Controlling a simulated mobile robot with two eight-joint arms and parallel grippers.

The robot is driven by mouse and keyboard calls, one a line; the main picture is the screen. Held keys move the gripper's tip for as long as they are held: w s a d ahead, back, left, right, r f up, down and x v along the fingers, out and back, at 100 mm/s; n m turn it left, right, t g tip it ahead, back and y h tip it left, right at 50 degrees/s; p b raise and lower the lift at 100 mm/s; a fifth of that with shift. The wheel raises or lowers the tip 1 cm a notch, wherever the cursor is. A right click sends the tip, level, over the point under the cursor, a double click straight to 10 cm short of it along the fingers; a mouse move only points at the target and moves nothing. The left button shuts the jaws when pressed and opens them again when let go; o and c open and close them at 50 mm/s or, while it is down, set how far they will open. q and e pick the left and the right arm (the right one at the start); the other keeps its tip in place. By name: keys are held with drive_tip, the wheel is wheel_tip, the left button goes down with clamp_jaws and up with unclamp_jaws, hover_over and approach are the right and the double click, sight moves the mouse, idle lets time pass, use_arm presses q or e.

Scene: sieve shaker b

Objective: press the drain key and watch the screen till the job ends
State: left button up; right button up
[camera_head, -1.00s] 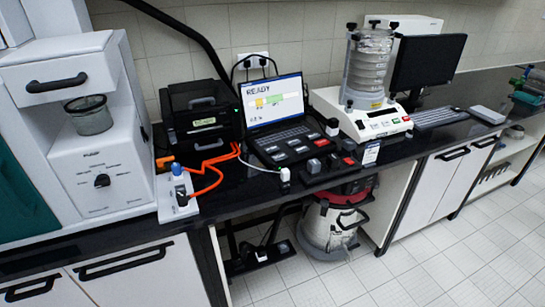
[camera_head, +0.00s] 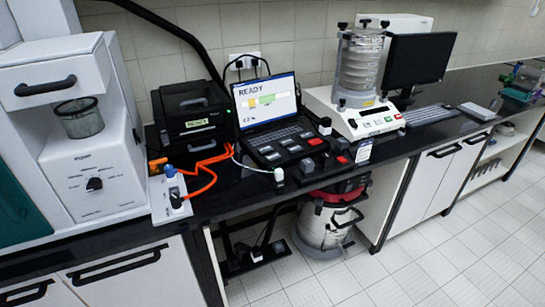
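The laptop screen (camera_head: 265,101) stands open on the dark bench and reads READY, with coloured blocks below the word. A key panel (camera_head: 287,144) with several dark and red keys lies in front of it; the key labels are too small to read, so I cannot tell which one is the drain key. A black box (camera_head: 192,117) left of the laptop also carries a READY label. Neither of my grippers shows in the head view.
A sieve shaker (camera_head: 357,78) with a stack of clear sieves stands right of the laptop, beside a dark monitor (camera_head: 419,62). A white machine (camera_head: 88,140) fills the left. Orange cables (camera_head: 203,165) cross the bench front. A red and white vacuum (camera_head: 328,217) stands below.

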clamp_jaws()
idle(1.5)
